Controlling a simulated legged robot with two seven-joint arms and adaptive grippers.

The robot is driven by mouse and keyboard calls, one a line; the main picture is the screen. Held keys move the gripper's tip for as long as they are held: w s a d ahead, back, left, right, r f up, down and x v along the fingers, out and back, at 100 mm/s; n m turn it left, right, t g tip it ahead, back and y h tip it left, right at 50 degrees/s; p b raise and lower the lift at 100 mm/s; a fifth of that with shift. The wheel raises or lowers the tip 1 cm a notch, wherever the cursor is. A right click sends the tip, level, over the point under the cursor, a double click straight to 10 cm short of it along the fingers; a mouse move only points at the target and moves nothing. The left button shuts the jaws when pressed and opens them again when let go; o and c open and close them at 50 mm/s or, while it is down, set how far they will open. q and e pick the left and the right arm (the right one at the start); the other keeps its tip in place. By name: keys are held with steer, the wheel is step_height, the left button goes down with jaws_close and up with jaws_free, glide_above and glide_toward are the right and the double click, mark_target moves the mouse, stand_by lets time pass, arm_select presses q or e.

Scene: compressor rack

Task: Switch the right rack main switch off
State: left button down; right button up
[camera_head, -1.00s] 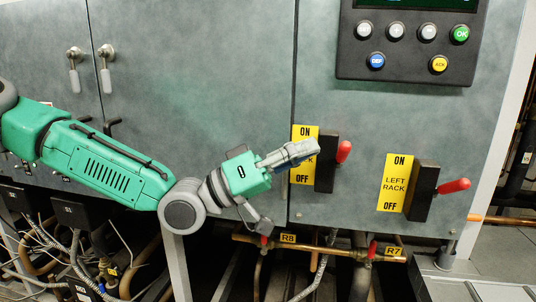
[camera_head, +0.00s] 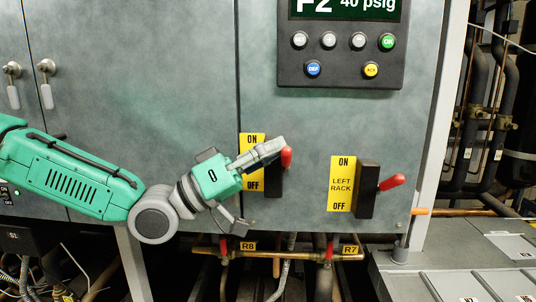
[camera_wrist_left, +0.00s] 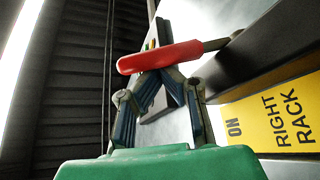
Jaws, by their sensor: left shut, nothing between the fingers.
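The right rack main switch is a black box (camera_head: 274,184) with a red handle (camera_head: 286,157), beside a yellow ON/OFF label (camera_head: 246,144) that is partly covered by my left gripper. My left gripper (camera_head: 278,147) is shut and empty, its fingertips at the red handle. In the left wrist view the red handle (camera_wrist_left: 160,56) lies across just beyond the closed fingertips (camera_wrist_left: 165,76), outside the jaws. Whether they touch is unclear. The label reading ON and RIGHT RACK (camera_wrist_left: 270,118) is at the right of that view. My right gripper is not in view.
The left rack switch (camera_head: 368,190) with its own red handle (camera_head: 392,182) stands to the right. A control panel (camera_head: 342,71) with buttons is above. Pipes with R8 and R7 tags (camera_head: 248,246) run below. The cabinet face between panel and switches is clear.

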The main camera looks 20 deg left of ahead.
arm_select(q)
steer(key=f+m+g+h+b, duration=0.1)
steer(key=m+b, duration=0.1)
steer(key=b, duration=0.1)
steer(key=s+f+m+g+h+b, duration=0.1)
steer(key=m+b, duration=0.1)
steer(key=f+m+g+h+b, duration=0.1)
steer(key=m+g+b, duration=0.1)
steer(key=m+b, duration=0.1)
steer(key=shift+s+a+f+b, duration=0.1)
steer(key=shift+s+f+b, duration=0.15)
steer(key=shift+b, duration=0.1)
steer(key=shift+s+f+m+g+h+b, duration=0.1)
steer(key=shift+f+m+g+h+b, duration=0.15)
steer(key=shift+f+m+g+b, duration=0.9)
steer(key=shift+w+f+m+g+h+b, duration=0.1)
steer(key=shift+f+m+g+h+b, duration=0.15)
steer(key=shift+m+g+b, duration=1)
steer(key=shift+s+f+m+g+h+b, duration=0.15)
steer(key=shift+f+m+g+b, duration=0.5)
steer(key=shift+m+b, duration=1.2)
steer(key=shift+w+f+m, duration=0.2)
steer(key=shift+f+m, duration=0.15)
steer(key=shift+f, duration=0.15)
